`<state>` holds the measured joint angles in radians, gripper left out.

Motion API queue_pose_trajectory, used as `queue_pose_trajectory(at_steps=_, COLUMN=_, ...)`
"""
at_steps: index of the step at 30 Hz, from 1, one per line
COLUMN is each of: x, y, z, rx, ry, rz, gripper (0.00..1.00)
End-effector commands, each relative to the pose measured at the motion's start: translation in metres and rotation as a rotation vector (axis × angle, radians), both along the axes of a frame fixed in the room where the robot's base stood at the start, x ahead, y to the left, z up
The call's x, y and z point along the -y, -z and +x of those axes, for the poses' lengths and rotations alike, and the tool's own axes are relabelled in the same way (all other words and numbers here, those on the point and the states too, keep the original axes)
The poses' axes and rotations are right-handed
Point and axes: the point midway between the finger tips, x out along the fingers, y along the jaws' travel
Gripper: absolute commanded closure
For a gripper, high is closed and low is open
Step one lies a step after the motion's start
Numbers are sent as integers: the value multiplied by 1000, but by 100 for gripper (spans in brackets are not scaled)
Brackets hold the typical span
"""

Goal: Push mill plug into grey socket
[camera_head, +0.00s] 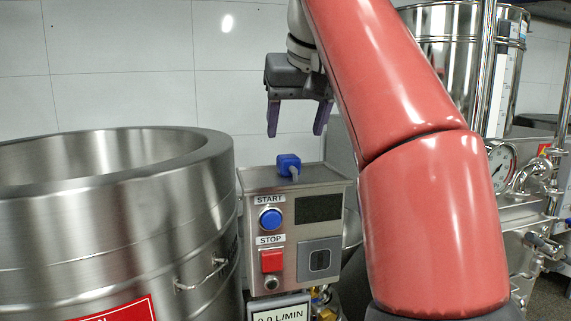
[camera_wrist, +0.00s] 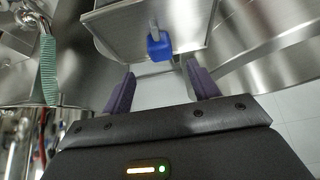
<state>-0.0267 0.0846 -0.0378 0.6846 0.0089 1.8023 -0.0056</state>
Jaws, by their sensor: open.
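The blue mill plug (camera_head: 288,162) rests on top of the steel control box (camera_head: 258,181), with a grey cable at its near side. The plug also shows in the wrist view (camera_wrist: 159,48), ahead of the fingers and roughly between them. My gripper (camera_head: 295,134) points down above the box, open and empty, its purple fingers apart and clear of the plug. In the wrist view my gripper (camera_wrist: 160,88) spans free space. The grey socket (camera_head: 319,260) is a square panel at the lower right of the box front, below a dark display.
A blue START button (camera_head: 271,219) and a red STOP button (camera_head: 271,261) sit left of the socket. A large steel vessel (camera_head: 120,230) stands close on the left. My red arm fills the right side. A gauge (camera_head: 501,167) and pipes are beyond it.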

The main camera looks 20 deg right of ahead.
Motion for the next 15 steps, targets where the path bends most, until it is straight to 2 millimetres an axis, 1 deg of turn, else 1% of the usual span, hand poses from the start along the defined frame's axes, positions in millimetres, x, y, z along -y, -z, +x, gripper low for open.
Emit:
queue_pose_trajectory(at_steps=3, x=0, y=4, z=2, rx=0, ry=0, rz=0, gripper=40)
queue_pose_trajectory(at_steps=9, x=0, y=19, z=11, rx=-1, ry=0, rz=0, gripper=40)
queue_pose_trajectory(at_steps=15, x=0, y=22, z=14, rx=1, ry=0, rz=0, gripper=40)
